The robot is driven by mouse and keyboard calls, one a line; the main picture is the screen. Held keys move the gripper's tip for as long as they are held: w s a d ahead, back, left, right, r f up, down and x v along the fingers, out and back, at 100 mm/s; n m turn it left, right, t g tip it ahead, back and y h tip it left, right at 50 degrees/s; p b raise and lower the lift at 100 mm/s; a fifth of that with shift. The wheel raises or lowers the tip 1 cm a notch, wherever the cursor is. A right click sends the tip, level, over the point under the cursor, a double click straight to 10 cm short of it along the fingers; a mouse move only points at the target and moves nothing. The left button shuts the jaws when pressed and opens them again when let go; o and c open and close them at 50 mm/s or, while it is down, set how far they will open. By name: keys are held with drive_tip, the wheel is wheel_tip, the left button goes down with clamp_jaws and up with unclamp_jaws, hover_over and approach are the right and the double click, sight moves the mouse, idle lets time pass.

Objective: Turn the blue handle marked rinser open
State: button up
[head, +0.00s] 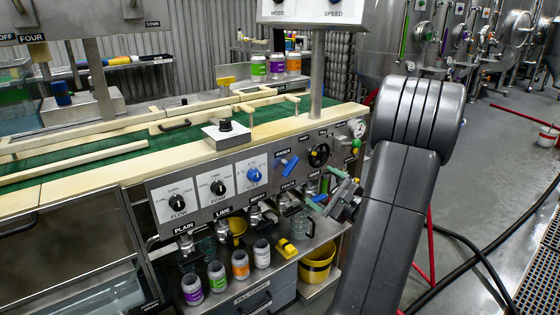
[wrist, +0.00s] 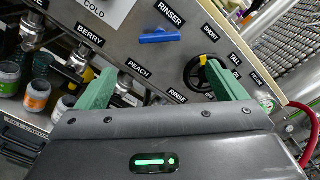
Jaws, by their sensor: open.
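The blue rinser handle (head: 289,165) is on the slanted grey control panel, left of the black handwheel. In the wrist view the blue handle (wrist: 160,38) lies nearly level in the picture, just below the RINSER label (wrist: 171,12). My gripper (head: 325,188) is in front of the panel, to the right of and below the handle in the head view. In the wrist view my gripper (wrist: 161,70) shows two green fingers wide apart with nothing between them. The handle appears beyond the fingertips, between them sideways, and is not touched.
A black handwheel (wrist: 201,73) sits behind the right finger. Taps (wrist: 77,60) hang below the panel at left. A blue round knob (head: 254,175) is left of the handle. Jars (head: 240,264) and a yellow bucket (head: 316,267) stand below.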

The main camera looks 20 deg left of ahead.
sight(293, 168)
drive_tip(key=x, duration=1.3)
drive_tip(key=shift+w+a, duration=0.2)
drive_tip(key=shift+w, duration=0.05)
drive_tip(key=shift+f, duration=0.1)
drive_tip(key=c, duration=1)
